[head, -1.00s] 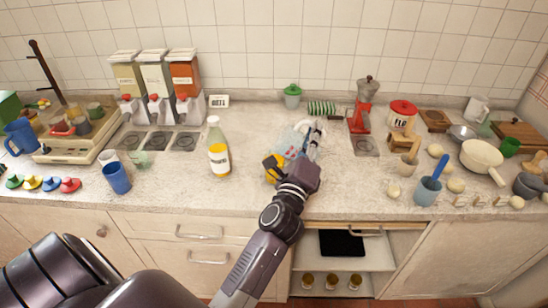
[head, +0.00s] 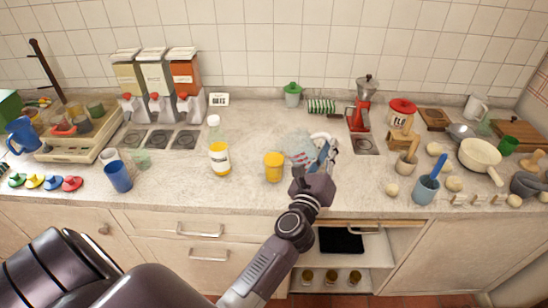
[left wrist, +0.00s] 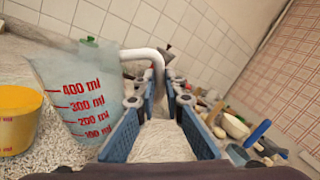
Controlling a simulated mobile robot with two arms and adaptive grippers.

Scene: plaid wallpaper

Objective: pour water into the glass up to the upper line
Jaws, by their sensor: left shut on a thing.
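My left gripper (head: 324,160) is shut on the white handle (left wrist: 150,55) of a clear measuring jug (head: 300,149). The jug also shows in the left wrist view (left wrist: 80,90), with red marks up to 400 ml. I cannot tell the water level in it, or whether it touches the counter. A yellow cup (head: 274,167) stands just left of the jug; in the left wrist view it is at the left edge (left wrist: 17,122). A small clear greenish glass (head: 141,159) stands far left; no lines are readable on it. My right gripper is not in view.
A blue cup (head: 118,177) is farther left. The counter between bottle and blue cup is clear.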

